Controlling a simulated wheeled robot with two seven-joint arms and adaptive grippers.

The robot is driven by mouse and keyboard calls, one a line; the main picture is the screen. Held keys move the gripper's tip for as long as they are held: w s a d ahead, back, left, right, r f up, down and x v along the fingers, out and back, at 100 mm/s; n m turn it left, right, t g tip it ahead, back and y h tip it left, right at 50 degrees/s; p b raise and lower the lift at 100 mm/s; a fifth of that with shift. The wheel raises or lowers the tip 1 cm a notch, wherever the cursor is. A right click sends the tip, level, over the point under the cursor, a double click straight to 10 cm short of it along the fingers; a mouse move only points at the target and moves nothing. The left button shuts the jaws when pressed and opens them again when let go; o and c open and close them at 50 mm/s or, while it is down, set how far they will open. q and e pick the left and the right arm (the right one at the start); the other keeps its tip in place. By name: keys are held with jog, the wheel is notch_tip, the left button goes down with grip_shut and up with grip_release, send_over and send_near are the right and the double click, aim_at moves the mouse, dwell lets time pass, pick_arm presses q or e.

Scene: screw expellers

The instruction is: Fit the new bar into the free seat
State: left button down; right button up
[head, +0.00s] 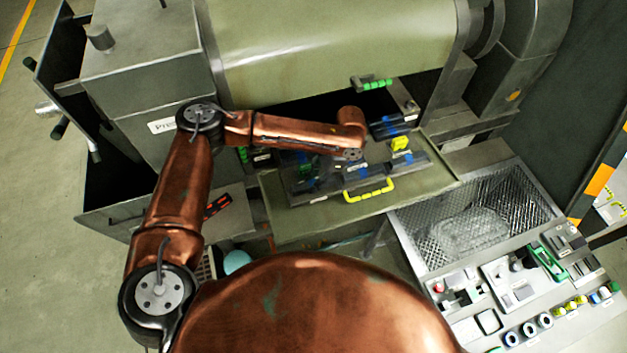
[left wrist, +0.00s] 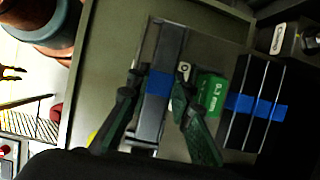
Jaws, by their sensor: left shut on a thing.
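My left gripper (left wrist: 158,78) reaches down over the work shelf and is shut on a dark grey bar with a blue band (left wrist: 152,110), which lies lengthwise between its two fingers. In the left wrist view a green block marked in mm (left wrist: 212,95) sits just right of the fingers. Further right is a group of dark bars with a blue band (left wrist: 262,106), split by thin light lines. In the head view my wrist hides part of the dark bar holder (head: 300,193). I cannot tell where the free seat is. My right gripper is not in view.
A yellow handle (head: 369,190) is at the holder's front, on the olive shelf (head: 280,218). A yellow block (head: 401,143) and a piece with a green grip (head: 375,84) are nearby. A mesh-walled bin (head: 420,240) and control panel (head: 520,290) stand right.

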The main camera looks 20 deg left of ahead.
pick_arm(q)
jog(key=shift+f, duration=0.1)
dwell(0.5)
jog(key=shift+f, duration=0.6)
jog(key=c, duration=1.7)
grip_release()
jog(key=shift+o, duration=0.8)
jog(key=shift+o, duration=1.4)
